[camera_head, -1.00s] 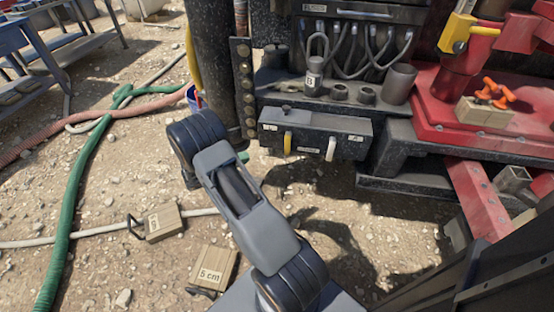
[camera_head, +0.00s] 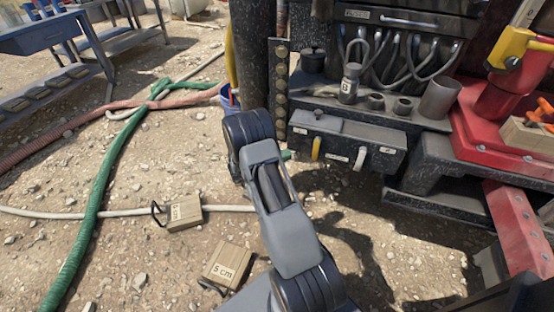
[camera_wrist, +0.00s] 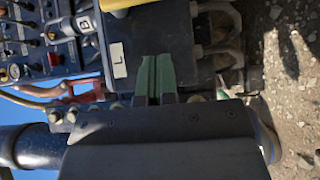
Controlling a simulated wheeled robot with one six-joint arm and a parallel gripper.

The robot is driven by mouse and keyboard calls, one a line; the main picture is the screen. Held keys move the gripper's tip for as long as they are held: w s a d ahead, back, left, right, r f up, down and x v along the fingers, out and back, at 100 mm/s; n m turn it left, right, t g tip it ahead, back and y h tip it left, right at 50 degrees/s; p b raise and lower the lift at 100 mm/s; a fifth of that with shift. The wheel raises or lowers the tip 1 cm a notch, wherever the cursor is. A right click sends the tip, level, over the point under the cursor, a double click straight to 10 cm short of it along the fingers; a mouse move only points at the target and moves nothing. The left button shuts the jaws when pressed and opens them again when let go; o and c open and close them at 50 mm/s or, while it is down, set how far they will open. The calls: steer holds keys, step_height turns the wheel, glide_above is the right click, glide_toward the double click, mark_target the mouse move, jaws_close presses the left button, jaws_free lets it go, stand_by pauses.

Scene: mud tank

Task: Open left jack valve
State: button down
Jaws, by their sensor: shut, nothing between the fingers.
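A dark valve box (camera_head: 375,143) sits low on the machine, with a yellow lever (camera_head: 316,148) at its left and a white lever (camera_head: 360,158) farther right. Both levers hang down in the head view. In the wrist view, which is turned sideways, the box face (camera_wrist: 135,30) carries a label "L" (camera_wrist: 118,59), and part of the yellow lever (camera_wrist: 118,4) shows at the top edge. My gripper (camera_wrist: 155,75) has green fingers, shut and empty, in front of the box near the label. In the head view my arm mostly hides it; a green tip shows by the box's left end.
A red machine base (camera_head: 490,130) is at right.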

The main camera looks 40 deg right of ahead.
mark_target(316, 148)
steer(key=s+d, duration=0.4)
steer(key=d, duration=0.1)
steer(key=shift+d+b, duration=0.35)
steer(key=shift+s, duration=0.1)
steer(key=shift+s, duration=0.1)
steer(key=shift+d+f+n+h+b, duration=0.1)
steer(key=shift+f+n+h+b, duration=0.05)
steer(key=shift+n+h+b, duration=0.2)
